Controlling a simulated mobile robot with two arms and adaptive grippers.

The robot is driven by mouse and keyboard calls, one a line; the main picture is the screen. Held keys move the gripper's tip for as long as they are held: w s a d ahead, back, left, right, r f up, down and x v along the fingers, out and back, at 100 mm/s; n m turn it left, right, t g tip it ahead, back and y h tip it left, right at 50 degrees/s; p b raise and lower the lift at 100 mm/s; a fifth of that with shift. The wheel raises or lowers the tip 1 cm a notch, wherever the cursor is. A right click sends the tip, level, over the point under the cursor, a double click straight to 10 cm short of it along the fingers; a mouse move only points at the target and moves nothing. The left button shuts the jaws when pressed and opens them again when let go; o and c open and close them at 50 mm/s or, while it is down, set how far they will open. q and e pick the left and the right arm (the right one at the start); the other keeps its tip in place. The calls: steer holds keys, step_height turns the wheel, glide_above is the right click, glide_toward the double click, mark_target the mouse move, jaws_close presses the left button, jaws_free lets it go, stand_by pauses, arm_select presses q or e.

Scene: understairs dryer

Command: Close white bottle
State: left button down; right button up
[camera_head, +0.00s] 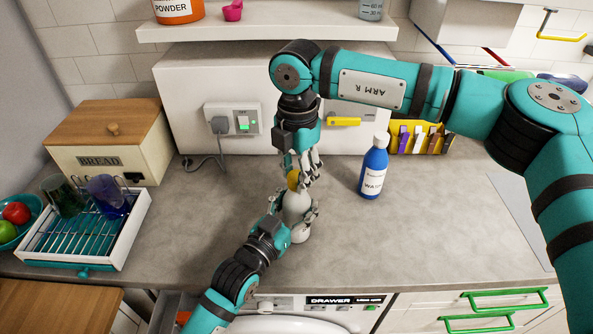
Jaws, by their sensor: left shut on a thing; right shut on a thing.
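The white bottle (296,204) stands upright on the grey counter near its front edge. My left gripper (301,217) is shut on the bottle's body from the front left. A yellow cap (293,180) is at the top of the bottle. My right gripper (301,176) reaches down from above and is shut on the yellow cap. The fingers partly hide the cap and neck, so I cannot tell whether the cap is seated on the neck.
A blue bottle with a white cap (373,168) stands to the right. A yellow rack (418,138) is behind it. A dish rack (88,228) and bread box (115,140) stand left. A shelf (270,32) hangs above. The counter's right part is clear.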

steer(key=m, duration=0.7)
steer(key=shift+m, duration=0.4)
steer(key=m, duration=0.4)
steer(key=shift+m, duration=0.4)
steer(key=o, duration=0.7)
steer(key=shift+c, duration=0.2)
steer(key=shift+s, duration=0.1)
steer(key=shift+r, duration=2.25)
steer(key=shift+c, duration=0.4)
